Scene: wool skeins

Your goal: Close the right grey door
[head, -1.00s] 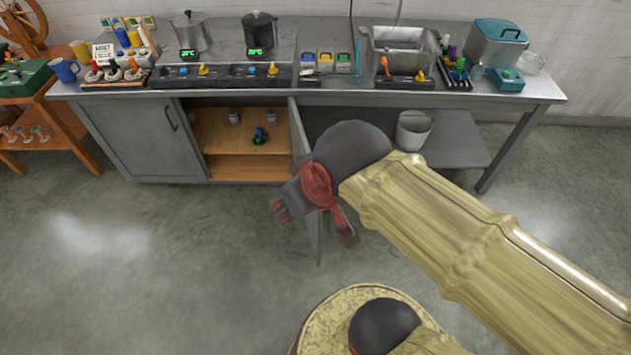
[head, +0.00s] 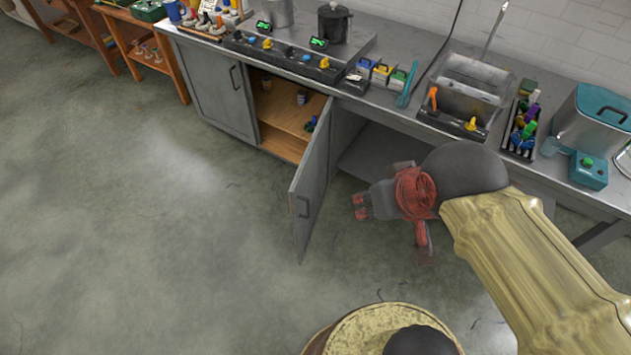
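The left grey door (head: 217,92) is shut. My gripper (head: 360,207) is to the right of the open door, on its hinge-back side, and its fingertips point left towards it. A gap of floor shows between the fingertips and the door. The fingers are small and close together, so their opening is unclear.
The bench (head: 400,110) runs along the wall with pots, a sink (head: 465,92) and a teal-lidded container (head: 597,120) on top. Its right part has an open lower shelf. The floor (head: 150,230) left of the door is clear.

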